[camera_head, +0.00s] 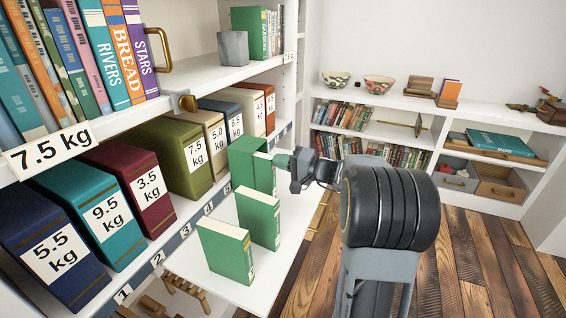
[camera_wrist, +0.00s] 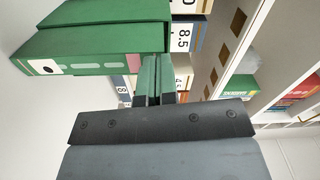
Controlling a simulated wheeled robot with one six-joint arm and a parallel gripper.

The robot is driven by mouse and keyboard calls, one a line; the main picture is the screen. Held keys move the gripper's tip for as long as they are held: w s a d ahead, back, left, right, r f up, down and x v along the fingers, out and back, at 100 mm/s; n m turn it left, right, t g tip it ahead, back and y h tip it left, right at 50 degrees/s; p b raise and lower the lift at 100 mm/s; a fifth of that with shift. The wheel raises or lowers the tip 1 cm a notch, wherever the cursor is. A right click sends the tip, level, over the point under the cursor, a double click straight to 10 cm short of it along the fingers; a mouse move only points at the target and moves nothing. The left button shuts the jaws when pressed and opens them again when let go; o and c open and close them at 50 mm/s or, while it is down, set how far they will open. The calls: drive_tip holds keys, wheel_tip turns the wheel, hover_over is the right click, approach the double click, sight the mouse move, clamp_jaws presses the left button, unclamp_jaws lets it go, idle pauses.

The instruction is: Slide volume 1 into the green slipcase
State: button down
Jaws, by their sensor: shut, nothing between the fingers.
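The green slipcase (camera_head: 241,166) stands upright at the far end of the white pull-out board. A green block with a pale top edge shows at its right side; I cannot tell whether it is a book inside. Two similar green volumes stand upright and apart on the board: a middle one (camera_head: 258,217) and a near one (camera_head: 226,250). Their numbers are too small to read. My gripper (camera_head: 278,160) is shut and empty, its tips close beside the slipcase's right side. In the wrist view my shut fingers (camera_wrist: 157,62) point toward weight-labelled boxes, with green volumes or case (camera_wrist: 85,45) to the left.
The white board (camera_head: 285,238) has clear room at its right and front. Weight-labelled boxes, such as the olive 7.5 kg one (camera_head: 178,140), line the shelf to the left. A grey cube (camera_head: 233,48) and green books (camera_head: 250,25) stand on the shelf above.

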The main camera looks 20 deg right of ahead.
sight(271, 158)
drive_tip(key=shift+b+x, duration=0.45)
drive_tip(key=shift+x, duration=1.3)
drive_tip(key=shift+s+d, duration=0.1)
